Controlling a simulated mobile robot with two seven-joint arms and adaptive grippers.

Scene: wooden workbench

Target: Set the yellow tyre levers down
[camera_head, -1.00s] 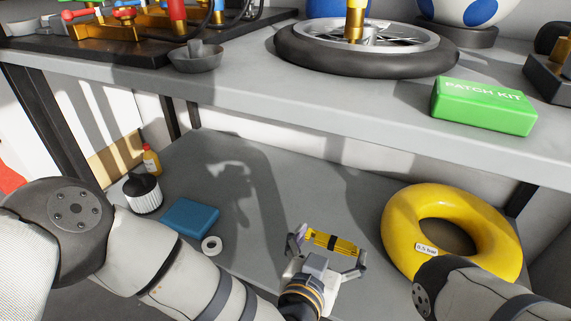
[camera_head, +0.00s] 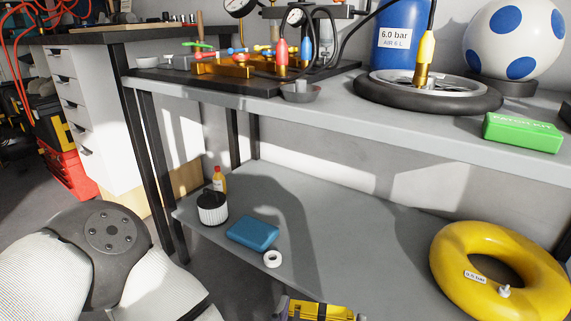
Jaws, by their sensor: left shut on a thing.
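The yellow tyre levers (camera_head: 322,311) show at the bottom edge of the head view, partly cut off by the frame. My left gripper (camera_head: 320,314) is shut on them, with a bit of a grey finger showing at each side. They are in front of the lower grey shelf (camera_head: 345,245); their height relative to it is hard to tell. Most of the gripper is below the frame. My right gripper is out of view.
On the lower shelf are a blue box (camera_head: 252,232), a white tape roll (camera_head: 273,259), a black-and-white jar (camera_head: 212,207), an orange bottle (camera_head: 219,180) and a yellow inner tube (camera_head: 450,290). Its middle is clear. The upper shelf holds a wheel (camera_head: 380,97) and a green patch kit (camera_head: 522,132).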

